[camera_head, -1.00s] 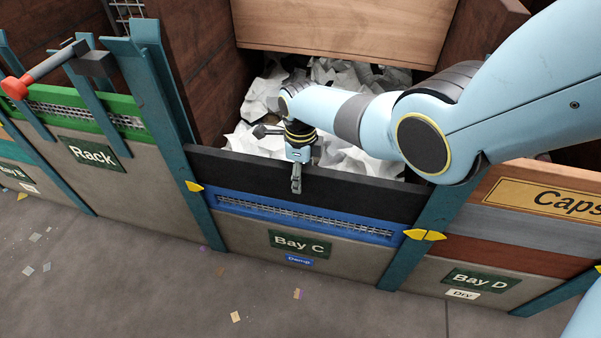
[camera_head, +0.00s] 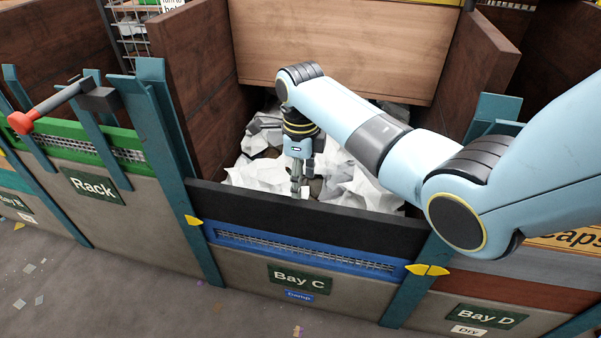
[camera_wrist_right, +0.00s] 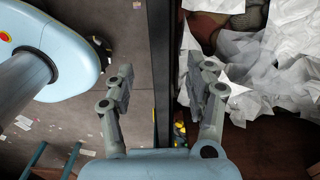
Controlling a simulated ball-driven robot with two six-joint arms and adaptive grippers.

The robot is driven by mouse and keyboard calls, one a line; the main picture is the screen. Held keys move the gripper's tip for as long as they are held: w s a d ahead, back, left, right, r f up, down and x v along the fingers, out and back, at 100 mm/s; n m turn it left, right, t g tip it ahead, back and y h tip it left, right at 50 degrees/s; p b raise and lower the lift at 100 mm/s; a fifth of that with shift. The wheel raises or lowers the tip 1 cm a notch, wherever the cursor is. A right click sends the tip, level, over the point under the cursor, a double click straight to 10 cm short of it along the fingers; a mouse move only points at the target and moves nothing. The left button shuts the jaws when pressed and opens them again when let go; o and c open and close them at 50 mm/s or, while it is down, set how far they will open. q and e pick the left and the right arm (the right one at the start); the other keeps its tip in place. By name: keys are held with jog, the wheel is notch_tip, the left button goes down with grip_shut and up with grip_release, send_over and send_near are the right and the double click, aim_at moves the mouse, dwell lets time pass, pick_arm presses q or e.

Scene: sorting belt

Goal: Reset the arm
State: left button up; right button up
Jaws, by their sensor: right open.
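My right arm (camera_head: 350,125) reaches in from the right in the head view, light blue with dark joints. My right gripper (camera_head: 301,190) points down near the black front board of Bay C, with paper behind it. In the right wrist view, the two grey fingers of this gripper (camera_wrist_right: 163,82) are spread apart and hold nothing. The board's dark edge runs between them in that picture, with floor on the left and paper on the right. Whether a finger touches the board cannot be told. My left gripper is not in view.
Bay C has a black front board (camera_head: 310,219), a blue mesh strip (camera_head: 300,246) and wooden walls. White crumpled paper (camera_head: 350,190) fills it. Teal posts (camera_head: 172,140) flank it. A red-tipped tool (camera_head: 45,108) sits over the Rack bay at left. Open floor lies in front.

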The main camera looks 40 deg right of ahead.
jog(key=shift+r, duration=0.6)
jog(key=shift+s, duration=0.1)
